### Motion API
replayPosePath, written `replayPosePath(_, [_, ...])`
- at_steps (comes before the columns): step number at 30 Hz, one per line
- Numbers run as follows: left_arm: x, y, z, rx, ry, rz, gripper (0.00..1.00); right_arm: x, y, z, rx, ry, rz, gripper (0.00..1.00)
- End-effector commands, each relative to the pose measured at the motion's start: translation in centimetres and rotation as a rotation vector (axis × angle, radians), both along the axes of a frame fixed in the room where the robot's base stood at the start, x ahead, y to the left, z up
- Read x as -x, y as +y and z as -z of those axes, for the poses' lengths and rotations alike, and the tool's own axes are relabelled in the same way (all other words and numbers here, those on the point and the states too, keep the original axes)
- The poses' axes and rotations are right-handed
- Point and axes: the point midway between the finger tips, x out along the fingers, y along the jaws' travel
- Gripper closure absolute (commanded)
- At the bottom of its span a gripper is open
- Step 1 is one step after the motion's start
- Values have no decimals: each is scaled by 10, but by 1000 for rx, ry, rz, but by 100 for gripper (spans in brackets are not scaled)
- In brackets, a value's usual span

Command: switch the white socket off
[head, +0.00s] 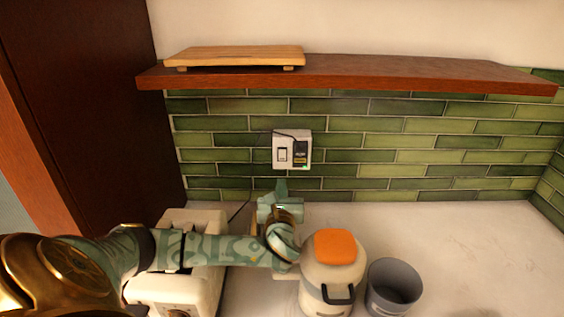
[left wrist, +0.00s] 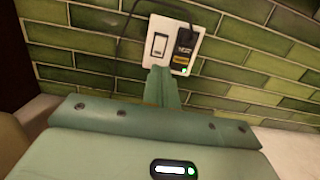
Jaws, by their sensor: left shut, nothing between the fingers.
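The white socket (head: 291,150) is set in the green tiled wall, with a rocker switch (head: 282,154) on its left half and a black plug (head: 300,148) on its right half. A small green light glows at its lower right. In the left wrist view the socket (left wrist: 169,46) is just beyond my fingers, and its switch (left wrist: 160,46) is uncovered. My left gripper (head: 281,186) is shut and empty, below the socket and pointing up at it. Its fingers show in the left wrist view (left wrist: 161,85); I cannot tell whether they touch the plate. My right gripper is not in view.
A cream toaster-like appliance (head: 190,219) stands under my left arm. A cream canister with an orange lid (head: 335,247) and a grey cup (head: 394,285) stand to the right. A wooden shelf (head: 400,73) juts out above the socket. The counter at right is clear.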

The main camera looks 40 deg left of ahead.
Motion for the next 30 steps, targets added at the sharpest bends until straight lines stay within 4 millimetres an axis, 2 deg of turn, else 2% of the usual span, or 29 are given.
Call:
replayPosePath(1, [-7,6,3,-3,-4,-2,100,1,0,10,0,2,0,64])
replayPosePath(6, [-35,29,2,-2,-3,-3,100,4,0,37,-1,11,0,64])
replayPosePath(15, [-78,66,-5,0,-1,-2,100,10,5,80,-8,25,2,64])
replayPosePath(21, [-91,77,-11,-1,1,-1,100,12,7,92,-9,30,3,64])
replayPosePath(30, [-93,79,-15,1,0,0,100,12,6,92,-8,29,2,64])
